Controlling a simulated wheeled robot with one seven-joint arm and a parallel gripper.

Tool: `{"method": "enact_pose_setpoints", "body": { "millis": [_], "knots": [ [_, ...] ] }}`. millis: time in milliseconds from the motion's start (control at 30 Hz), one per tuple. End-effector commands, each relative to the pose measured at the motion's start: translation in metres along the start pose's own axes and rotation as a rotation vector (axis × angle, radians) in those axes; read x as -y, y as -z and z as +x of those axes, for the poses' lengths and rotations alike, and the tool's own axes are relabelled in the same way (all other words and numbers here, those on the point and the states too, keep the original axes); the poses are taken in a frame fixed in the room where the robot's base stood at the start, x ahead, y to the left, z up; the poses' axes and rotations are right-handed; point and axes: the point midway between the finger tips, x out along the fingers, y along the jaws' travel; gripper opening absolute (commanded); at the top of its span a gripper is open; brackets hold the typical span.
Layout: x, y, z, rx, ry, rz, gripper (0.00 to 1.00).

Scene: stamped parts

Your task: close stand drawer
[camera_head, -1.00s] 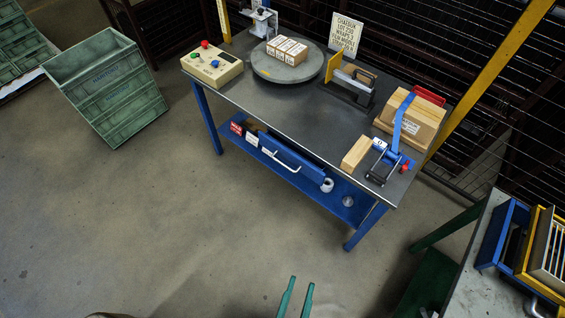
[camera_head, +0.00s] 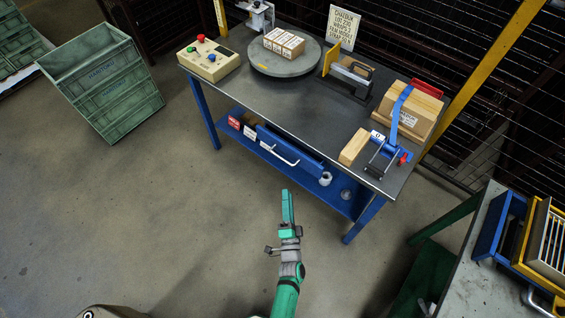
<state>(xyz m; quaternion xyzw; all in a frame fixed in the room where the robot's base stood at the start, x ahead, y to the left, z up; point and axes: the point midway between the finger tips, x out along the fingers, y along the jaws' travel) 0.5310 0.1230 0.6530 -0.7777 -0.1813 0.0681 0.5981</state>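The stand is a blue-legged workbench with a dark grey top (camera_head: 290,100). Under its front edge is a blue drawer (camera_head: 303,160) with a white bar handle (camera_head: 279,156). The drawer's front face shows below the top; how far it stands out is hard to tell from above. My gripper (camera_head: 287,204), with green fingers, is over the floor in front of the bench, below the drawer in the picture and apart from it. Its fingers overlap in this view, so any gap between them is hidden.
A blue lower shelf (camera_head: 345,205) holds small labelled boxes and a white roll (camera_head: 325,178). On the top are a control box (camera_head: 208,62), a turntable (camera_head: 265,66) and a strapped wooden block (camera_head: 412,108). Green crates (camera_head: 105,85) stand left; another table (camera_head: 470,265) stands right. The front floor is clear.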

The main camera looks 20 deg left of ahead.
Motion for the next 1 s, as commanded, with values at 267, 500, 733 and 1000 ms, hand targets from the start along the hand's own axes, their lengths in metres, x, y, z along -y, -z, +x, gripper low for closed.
{"method": "enact_pose_setpoints", "body": {
  "millis": [267,500,733,1000],
  "knots": [
    [-0.009,-0.005,0.046,0.063,0.035,0.15,0.29],
    [-0.008,-0.006,0.071,0.066,0.037,0.16,0.29],
    [-0.006,-0.009,0.112,0.066,0.037,0.159,0.29],
    [-0.005,-0.012,0.146,0.067,0.035,0.159,0.29]
  ]
}}
